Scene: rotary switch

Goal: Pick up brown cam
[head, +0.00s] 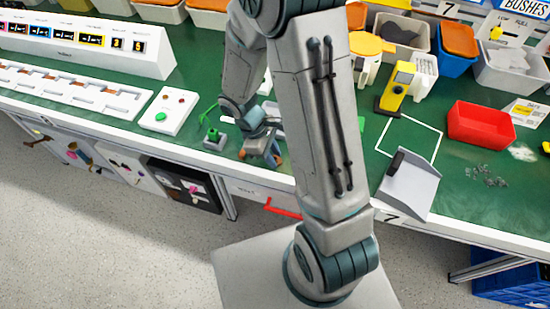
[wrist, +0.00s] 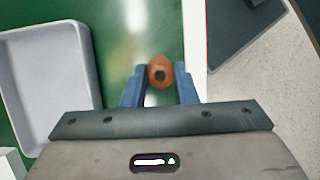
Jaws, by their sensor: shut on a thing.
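The brown cam (wrist: 160,70) is a small brown round piece with a dark hole in its middle. In the wrist view it sits between the two blue fingers of my gripper (wrist: 160,84), which are shut on it. In the head view my gripper (head: 262,153) is at the front edge of the green bench, with a small brown patch at its fingers. Whether the cam touches the bench surface cannot be told.
A pale tray (wrist: 45,75) lies left of my gripper in the wrist view. A green fixture (head: 213,137) and a white button panel (head: 168,111) stand left of it. A dustpan (head: 409,185) and red bin (head: 481,124) lie to the right.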

